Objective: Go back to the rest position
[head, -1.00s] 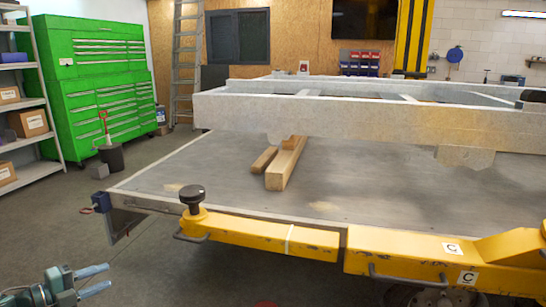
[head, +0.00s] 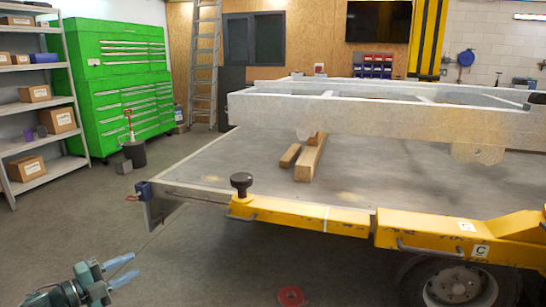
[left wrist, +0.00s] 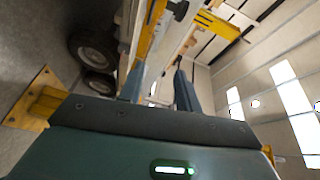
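My left gripper (head: 121,271) is at the lower left of the head view, over the bare floor and apart from the trailer. Its two blue-grey fingers are spread with nothing between them. They also show in the left wrist view (left wrist: 158,88), with a gap between them. The grey trailer frame (head: 370,119) lies above the grey platform (head: 235,170) at the right of the head view. My right gripper is not in view.
A yellow lift arm (head: 300,215) with a black knob runs along the platform's front edge. A wheel (head: 455,285) is below it. A red disc (head: 291,297) lies on the floor. Shelves (head: 35,108), a green cabinet (head: 125,90) and a bucket (head: 134,153) stand left. Open floor lies between.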

